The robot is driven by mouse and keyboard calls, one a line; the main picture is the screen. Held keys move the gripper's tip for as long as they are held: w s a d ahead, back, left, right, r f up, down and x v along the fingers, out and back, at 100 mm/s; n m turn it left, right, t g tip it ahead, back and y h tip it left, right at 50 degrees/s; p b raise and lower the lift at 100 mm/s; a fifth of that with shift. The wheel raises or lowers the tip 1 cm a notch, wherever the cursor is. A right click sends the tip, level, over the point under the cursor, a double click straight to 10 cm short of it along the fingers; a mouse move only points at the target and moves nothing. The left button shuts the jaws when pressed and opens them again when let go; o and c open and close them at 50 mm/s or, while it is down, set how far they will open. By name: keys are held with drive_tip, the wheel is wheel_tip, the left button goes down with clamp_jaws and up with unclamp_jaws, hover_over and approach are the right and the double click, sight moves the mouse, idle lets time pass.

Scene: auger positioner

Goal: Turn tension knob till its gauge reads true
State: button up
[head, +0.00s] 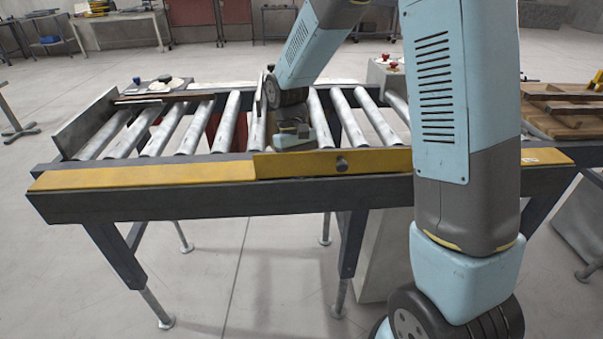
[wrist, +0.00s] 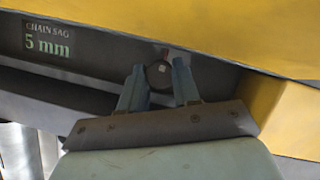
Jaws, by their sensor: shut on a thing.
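In the wrist view a small dark round knob (wrist: 159,75) with a pale mark on its face sits under the yellow cover. My gripper (wrist: 158,82) is shut on it, one finger on each side. A dark panel to the left carries pale lettering, "CHAIN SAG 5 mm" (wrist: 47,42). In the head view my gripper (head: 292,137) reaches down behind the yellow front guard (head: 150,174) of the roller conveyor, which hides the held knob.
A dark round knob (head: 341,163) stands on the guard's raised yellow plate (head: 300,165). Metal rollers (head: 190,128) lie behind and beside my gripper. Small red-topped parts (head: 388,62) stand beyond the conveyor. A wooden pallet (head: 565,110) is at right. The floor in front is clear.

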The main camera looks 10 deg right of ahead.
drive_tip(key=shift+n, duration=0.3)
drive_tip(key=o, duration=1)
drive_tip(key=shift+o, duration=0.2)
